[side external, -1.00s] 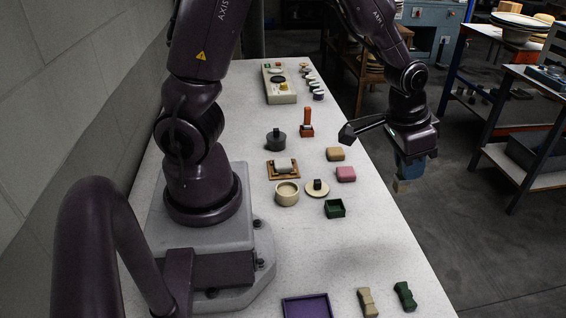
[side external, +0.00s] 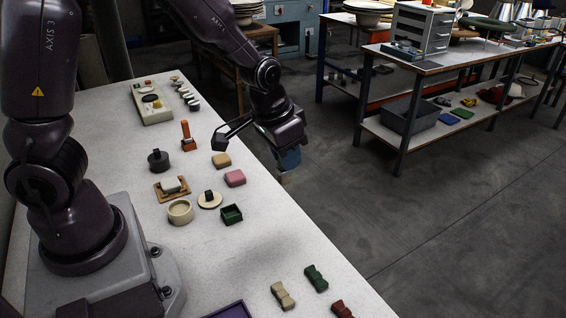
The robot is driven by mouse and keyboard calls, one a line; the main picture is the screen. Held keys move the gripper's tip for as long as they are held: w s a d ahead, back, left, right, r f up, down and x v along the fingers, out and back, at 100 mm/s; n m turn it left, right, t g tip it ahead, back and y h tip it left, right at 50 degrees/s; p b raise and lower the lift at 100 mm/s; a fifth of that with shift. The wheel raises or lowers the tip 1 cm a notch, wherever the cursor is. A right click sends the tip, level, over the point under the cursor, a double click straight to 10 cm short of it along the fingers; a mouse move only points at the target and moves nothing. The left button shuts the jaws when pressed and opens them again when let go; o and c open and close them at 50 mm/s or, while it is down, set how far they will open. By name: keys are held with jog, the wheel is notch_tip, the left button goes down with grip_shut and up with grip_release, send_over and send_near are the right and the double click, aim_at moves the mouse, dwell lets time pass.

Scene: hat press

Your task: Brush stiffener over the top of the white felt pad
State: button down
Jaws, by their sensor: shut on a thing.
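The white felt pad (side external: 171,184) appears to be the small white block on a brown wooden board (side external: 159,194), left of the middle of the table. My gripper (side external: 287,149) is at the right, beyond the table's right edge, pointing down. It is shut on a blue thing with a pale tan lower end, probably the brush (side external: 288,160). The brush hangs clear of the pad, well to its right. The fingers are dark and small, so the grip itself is hard to see. A cream round bowl (side external: 180,212), which may hold the stiffener, stands just in front of the pad; its contents are unclear.
Near the pad are a round disc with a black knob (side external: 209,200), a green open box (side external: 231,214), a pink block (side external: 235,178), a tan block (side external: 221,160) and a dark pot (side external: 158,160). A red-orange upright piece (side external: 187,136) stands behind.

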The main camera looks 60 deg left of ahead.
jog(key=s+a+f+g, duration=0.3)
jog(key=s+a, duration=0.5)
jog(key=s+a+f+g, duration=0.4)
jog(key=s+a, duration=0.4)
jog(key=a, duration=0.1)
jog(key=shift+w+d+f, duration=0.15)
jog(key=shift+f, duration=1.35)
jog(key=shift+w+d+f, duration=0.1)
jog(key=shift+f, duration=1.35)
jog(key=shift+f, duration=0.6)
jog(key=shift+r, duration=0.1)
notch_tip(320, 180, up, 7)
